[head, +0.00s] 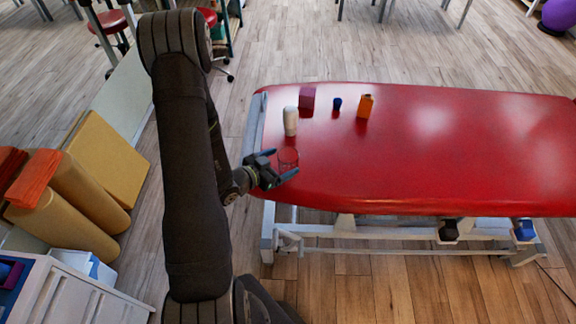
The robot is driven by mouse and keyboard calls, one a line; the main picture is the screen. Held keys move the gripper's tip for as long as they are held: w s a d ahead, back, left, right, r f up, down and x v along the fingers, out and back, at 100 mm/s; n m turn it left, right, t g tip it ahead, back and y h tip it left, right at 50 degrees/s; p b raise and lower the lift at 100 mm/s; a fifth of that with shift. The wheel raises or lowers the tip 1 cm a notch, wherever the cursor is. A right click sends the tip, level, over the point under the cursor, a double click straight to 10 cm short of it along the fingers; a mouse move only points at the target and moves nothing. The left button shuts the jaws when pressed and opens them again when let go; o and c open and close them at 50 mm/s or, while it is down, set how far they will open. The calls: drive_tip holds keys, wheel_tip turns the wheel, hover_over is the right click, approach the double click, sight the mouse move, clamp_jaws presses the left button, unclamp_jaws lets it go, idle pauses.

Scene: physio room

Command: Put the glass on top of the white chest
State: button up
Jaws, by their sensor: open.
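The glass (289,156) is clear and stands upright near the left end of the red treatment table (430,150). My gripper (285,163) is open at the glass, with its fingertips at the near left side of it. I cannot tell whether the fingers touch the glass. The white chest (80,300) is at the lower left corner, partly cut off by the picture edge.
A white bottle (290,122), a maroon box (307,98), a small blue item (337,104) and an orange box (365,106) stand behind the glass. A white and blue box (92,269) is by the chest.

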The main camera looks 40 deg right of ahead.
sight(295, 151)
drive_tip(key=shift+r+x, duration=0.2)
drive_tip(key=shift+x, duration=2.55)
drive_tip(key=shift+w, duration=0.1)
drive_tip(key=c, duration=1.3)
drive_tip(key=shift+r, duration=0.2)
drive_tip(key=shift+r, duration=0.55)
drive_tip(key=s+r, duration=0.3)
drive_tip(key=s, duration=0.1)
drive_tip(key=s+r, duration=0.6)
drive_tip(key=s, duration=0.1)
drive_tip(key=shift+s+d+r, duration=0.25)
drive_tip(key=shift+s+d, duration=0.05)
drive_tip(key=shift+d, duration=0.05)
